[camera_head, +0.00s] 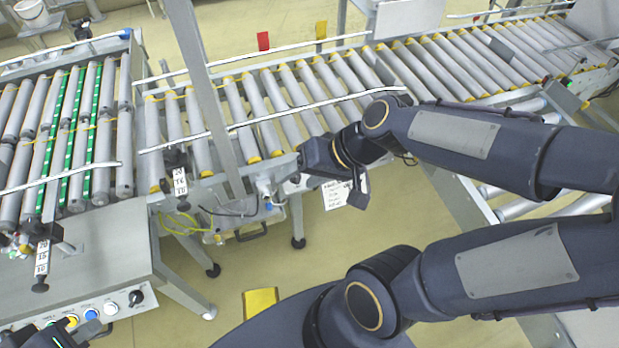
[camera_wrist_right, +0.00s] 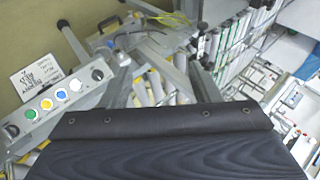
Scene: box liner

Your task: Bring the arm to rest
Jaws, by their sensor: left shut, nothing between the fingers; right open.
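My right gripper (camera_head: 352,188) hangs near the middle, in front of the conveyor, and is open and empty. The right wrist view shows a dark ridged housing with screws across its lower part; no fingertips show there.
A roller conveyor (camera_head: 262,110) runs across the back, with a grey post (camera_head: 200,90) rising from it. A yellow object (camera_head: 260,302) lies on open floor.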

